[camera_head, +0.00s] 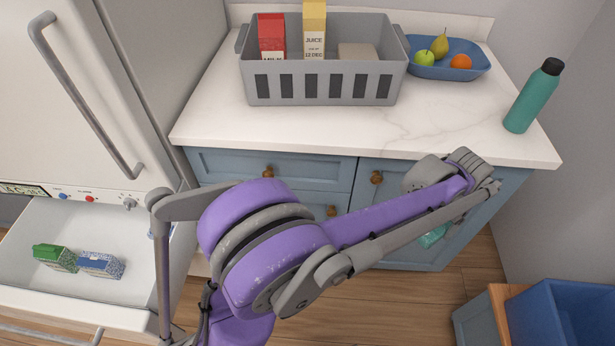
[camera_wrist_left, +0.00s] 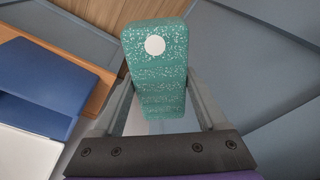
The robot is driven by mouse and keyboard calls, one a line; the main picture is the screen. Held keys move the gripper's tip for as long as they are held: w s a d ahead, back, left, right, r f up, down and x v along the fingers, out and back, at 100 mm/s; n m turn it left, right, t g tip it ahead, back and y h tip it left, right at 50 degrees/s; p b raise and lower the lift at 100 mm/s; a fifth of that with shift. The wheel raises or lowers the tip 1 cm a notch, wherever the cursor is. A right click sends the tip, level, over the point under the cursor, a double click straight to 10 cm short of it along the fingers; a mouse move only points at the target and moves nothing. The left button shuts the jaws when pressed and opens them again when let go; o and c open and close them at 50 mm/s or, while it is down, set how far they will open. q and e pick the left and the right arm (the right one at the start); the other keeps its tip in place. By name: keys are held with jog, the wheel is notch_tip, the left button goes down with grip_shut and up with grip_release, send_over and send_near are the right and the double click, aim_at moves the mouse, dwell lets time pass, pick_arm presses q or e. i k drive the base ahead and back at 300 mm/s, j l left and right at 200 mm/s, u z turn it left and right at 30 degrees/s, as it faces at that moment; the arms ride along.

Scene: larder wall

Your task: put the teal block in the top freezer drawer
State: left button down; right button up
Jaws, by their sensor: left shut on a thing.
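The teal block (camera_wrist_left: 155,70), speckled white with a round white spot, is held between the two fingers of my left gripper (camera_wrist_left: 162,100) in the left wrist view. In the head view only a small part of the block (camera_head: 434,236) shows below my purple forearm, in front of the blue cabinet doors. The gripper itself is mostly hidden there by the arm. An open white freezer drawer (camera_head: 110,212) is at the lower left under the fridge door, holding a green packet (camera_head: 54,257) and a blue-white packet (camera_head: 101,265). My right gripper is not in view.
The white counter (camera_head: 440,120) carries a grey crate (camera_head: 320,82) with cartons, a blue fruit bowl (camera_head: 450,72) and a teal bottle (camera_head: 533,97). A blue bin (camera_head: 540,315) stands at lower right. The drawer has bare floor right of its packets.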

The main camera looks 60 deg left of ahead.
aim_at(150, 281)
jog(key=u, duration=0.45)
jog(key=l+u, duration=0.15)
jog(key=u, duration=0.75)
jog(key=i+u, duration=0.1)
jog(key=u, duration=0.25)
jog(key=l+u, duration=0.1)
jog(key=u, duration=0.3)
jog(key=i+l+u, duration=0.1)
jog(key=u, duration=0.25)
jog(key=i+u, duration=0.15)
jog(key=u, duration=0.15)
jog(key=i+u, duration=0.3)
jog(key=i+j, duration=0.2)
